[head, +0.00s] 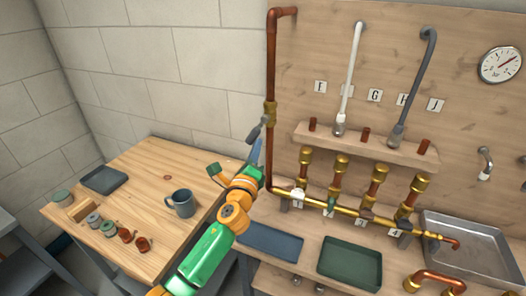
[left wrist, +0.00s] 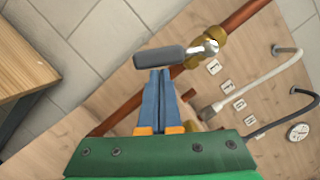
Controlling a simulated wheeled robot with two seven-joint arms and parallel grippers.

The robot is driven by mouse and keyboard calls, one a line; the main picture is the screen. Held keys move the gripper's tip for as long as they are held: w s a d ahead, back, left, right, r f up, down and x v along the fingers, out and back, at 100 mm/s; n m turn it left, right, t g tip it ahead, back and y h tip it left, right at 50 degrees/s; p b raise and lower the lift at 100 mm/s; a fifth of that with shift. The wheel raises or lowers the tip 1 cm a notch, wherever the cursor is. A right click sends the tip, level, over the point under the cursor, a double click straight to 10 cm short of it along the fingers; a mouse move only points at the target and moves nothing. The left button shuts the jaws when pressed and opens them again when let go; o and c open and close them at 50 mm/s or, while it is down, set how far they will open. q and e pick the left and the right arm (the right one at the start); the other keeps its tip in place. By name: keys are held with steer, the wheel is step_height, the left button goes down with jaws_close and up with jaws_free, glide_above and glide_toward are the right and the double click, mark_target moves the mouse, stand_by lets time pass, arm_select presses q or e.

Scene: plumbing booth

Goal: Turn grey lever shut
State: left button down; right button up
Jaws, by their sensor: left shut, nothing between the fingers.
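The grey lever (head: 254,132) sits on a brass valve (head: 270,113) in the vertical copper pipe (head: 271,60) at the left of the wooden panel. In the head view it slants down and left from the valve, at an angle to the pipe. The left wrist view shows the lever (left wrist: 160,57) pointing left from the brass valve body (left wrist: 207,50). My left gripper (head: 256,150) is shut and empty, its blue fingertips (left wrist: 160,72) right beside the lever's grip. I cannot tell whether they touch it. My right gripper is not in view.
A wooden table (head: 150,185) with a grey mug (head: 181,203) stands at the left. A brass manifold (head: 345,213) runs low across the panel. A blue tray (head: 270,242) and a green tray (head: 349,263) lie below it. White and grey hoses hang right of the pipe.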

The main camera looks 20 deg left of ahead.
mark_target(245, 141)
arm_select(q)
steer(key=m, duration=0.1)
steer(key=a+m, duration=0.1)
steer(key=a+m+h, duration=0.1)
steer(key=shift+r+t, duration=0.25)
steer(key=shift+t, duration=0.05)
steer(key=m, duration=0.1)
steer(key=a+m+h, duration=0.1)
steer(key=m, duration=0.1)
steer(key=shift+a+r+m+t+b, duration=0.2)
steer(key=shift+r+m+t+b, duration=0.1)
steer(key=shift+r+b, duration=0.1)
steer(key=shift+w+a+r+m+h, duration=0.1)
steer(key=shift+a+r+m+h, duration=0.3)
steer(key=shift+m, duration=0.75)
steer(key=shift+s+a+r+m+h, duration=0.1)
steer(key=shift+a+r+m+h, duration=0.35)
steer(key=shift+m, duration=0.75)
steer(key=shift+w+a+r+m+h, duration=0.1)
steer(key=shift+a+r+m+h, duration=0.15)
steer(key=shift+r+m, duration=0.6)
steer(key=shift+f+m, duration=0.25)
steer(key=shift+m, duration=0.15)
